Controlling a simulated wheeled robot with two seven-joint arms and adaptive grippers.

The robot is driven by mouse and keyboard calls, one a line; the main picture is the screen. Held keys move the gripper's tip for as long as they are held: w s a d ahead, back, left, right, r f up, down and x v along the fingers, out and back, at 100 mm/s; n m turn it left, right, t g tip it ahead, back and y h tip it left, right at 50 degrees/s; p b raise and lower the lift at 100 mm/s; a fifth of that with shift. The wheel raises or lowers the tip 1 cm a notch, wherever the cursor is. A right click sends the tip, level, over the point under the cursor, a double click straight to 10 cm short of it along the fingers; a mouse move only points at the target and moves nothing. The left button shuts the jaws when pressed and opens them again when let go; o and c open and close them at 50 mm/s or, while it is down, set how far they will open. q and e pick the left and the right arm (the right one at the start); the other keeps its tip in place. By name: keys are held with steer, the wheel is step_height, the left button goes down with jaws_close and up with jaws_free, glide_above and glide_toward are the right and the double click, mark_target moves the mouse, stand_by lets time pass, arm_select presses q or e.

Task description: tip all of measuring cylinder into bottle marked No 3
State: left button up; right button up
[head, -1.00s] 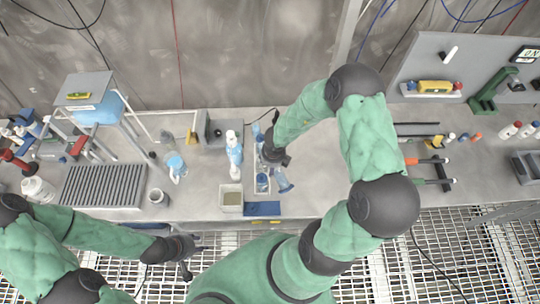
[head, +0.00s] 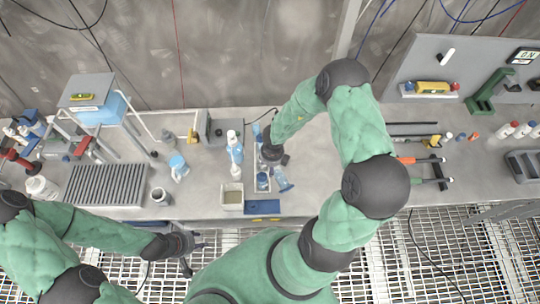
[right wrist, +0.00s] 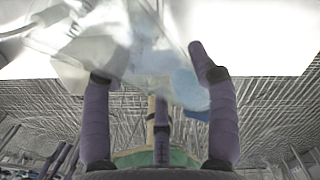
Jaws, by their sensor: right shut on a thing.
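My right gripper (head: 273,160) is shut on a clear vessel over the middle of the bench. In the right wrist view this vessel, seemingly the measuring cylinder (right wrist: 150,55), is close, blurred and tilted between the fingers, with pale blue in it. In the head view a tilted, clear bluish part (head: 282,180) shows just below the gripper, beside a small bottle with blue contents (head: 262,181). I cannot read any label, so I cannot tell which bottle is No 3. My left gripper (head: 193,256) is empty and open in front of the bench edge.
A white-and-blue wash bottle (head: 235,150) stands left of the right gripper, behind a beige-filled square tub (head: 232,197). A blue tray (head: 263,207) lies at the front edge. A grey ribbed rack (head: 106,184) is further left.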

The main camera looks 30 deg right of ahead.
steer(key=shift+s+f+g+p, duration=0.1)
steer(key=shift+f+g+p, duration=0.65)
steer(key=shift+p, duration=1.7)
steer(key=shift+f+g+p, duration=0.1)
steer(key=shift+g+p, duration=0.15)
steer(key=shift+p, duration=0.05)
steer(key=shift+f+g+p, duration=0.5)
steer(key=shift+p, duration=0.6)
steer(key=shift+f+g, duration=0.6)
steer(key=shift+f, duration=0.05)
